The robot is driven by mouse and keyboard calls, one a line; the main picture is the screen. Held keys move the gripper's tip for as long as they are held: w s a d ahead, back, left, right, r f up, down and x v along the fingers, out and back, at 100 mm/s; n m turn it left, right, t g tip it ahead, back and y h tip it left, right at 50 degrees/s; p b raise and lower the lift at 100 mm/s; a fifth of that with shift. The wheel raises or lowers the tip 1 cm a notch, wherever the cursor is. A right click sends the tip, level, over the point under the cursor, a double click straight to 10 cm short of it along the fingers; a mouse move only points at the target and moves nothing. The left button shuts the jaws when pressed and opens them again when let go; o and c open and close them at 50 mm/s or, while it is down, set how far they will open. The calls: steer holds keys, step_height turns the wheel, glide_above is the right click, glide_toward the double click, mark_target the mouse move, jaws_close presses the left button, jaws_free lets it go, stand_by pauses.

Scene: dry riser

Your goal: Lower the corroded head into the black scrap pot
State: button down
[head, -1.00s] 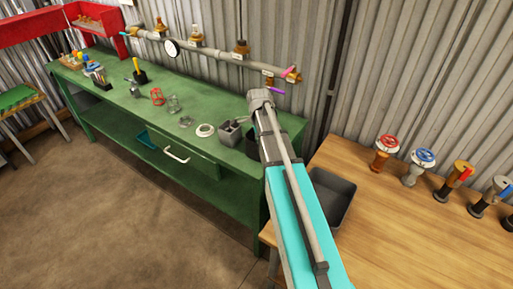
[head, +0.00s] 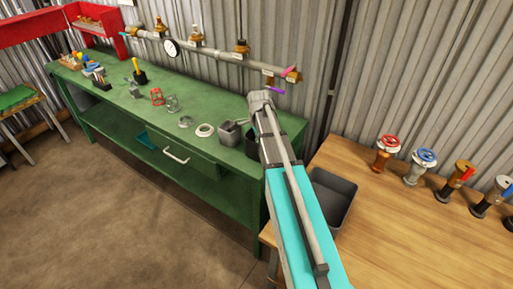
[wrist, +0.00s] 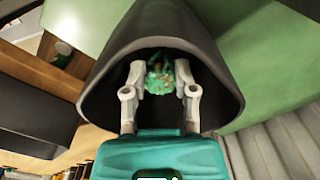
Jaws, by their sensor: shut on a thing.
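My gripper (wrist: 163,74) is shut on the corroded head (wrist: 159,84), a rough, green-crusted piece seen between the fingers in the wrist view. The black scrap pot (wrist: 212,55) surrounds the fingers and the head in that view, its wide mouth facing the camera. The fingertips and head appear inside the mouth; their clearance from the pot's bottom cannot be told. In the head view the pot (head: 250,148) shows only as a dark edge on the green bench, behind my arm. My gripper and the head are hidden there.
A grey caddy (head: 230,133) stands left of the pot on the green bench (head: 205,105). A white ring (head: 205,130) and jars lie further left. A valve pipe (head: 215,58) runs along the wall behind. A grey bin (head: 335,195) sits on the wooden table (head: 420,235).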

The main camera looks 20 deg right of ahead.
steer(key=shift+f+b, duration=0.45)
steer(key=shift+f, duration=0.1)
stand_by(0.4)
steer(key=shift+c, duration=1.7)
jaws_free()
steer(key=shift+r, duration=0.1)
